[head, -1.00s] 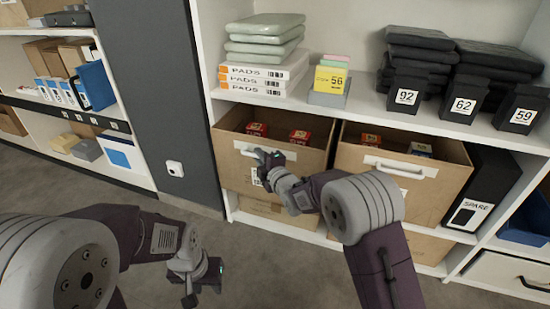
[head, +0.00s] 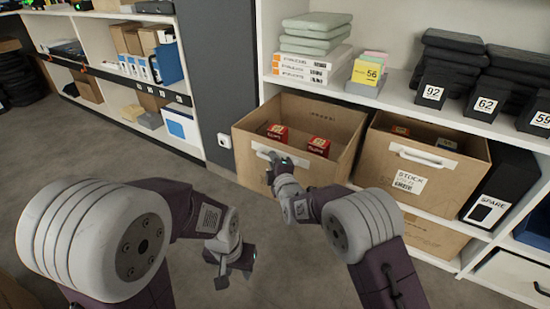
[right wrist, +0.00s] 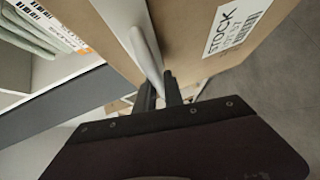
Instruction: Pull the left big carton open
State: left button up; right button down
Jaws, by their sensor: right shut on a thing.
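The left big carton (head: 247,165) is an open-topped brown box on the shelf below the green pads. It is drawn partly out, its front standing forward of the shelf edge, with red boxes (head: 277,133) inside. My right gripper (head: 277,164) is shut on the white handle (head: 259,150) on its front. In the right wrist view the two dark fingers (right wrist: 159,92) close around the handle (right wrist: 147,60), beside the carton's front (right wrist: 182,30) and its STOCK label. My left gripper (head: 230,275) hangs low over the floor, empty; its finger gap is unclear.
A second brown carton (head: 450,178) with a white handle stands close to the right. A black SPARE box (head: 497,205) is beyond it. A dark grey pillar (head: 215,70) stands left of the shelf. The floor (head: 300,265) in front is clear.

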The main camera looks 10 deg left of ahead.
jog(key=shift+s+f, duration=0.1)
jog(key=c, duration=1.7)
grip_release()
jog(key=shift+s+d+r, duration=0.1)
jog(key=shift+s+r, duration=0.05)
jog(key=shift+r, duration=0.05)
jog(key=b+v, duration=0.1)
jog(key=v, duration=0.7)
jog(key=shift+s+d+f, duration=0.1)
jog(key=shift+s+d, duration=0.05)
jog(key=shift+s, duration=0.15)
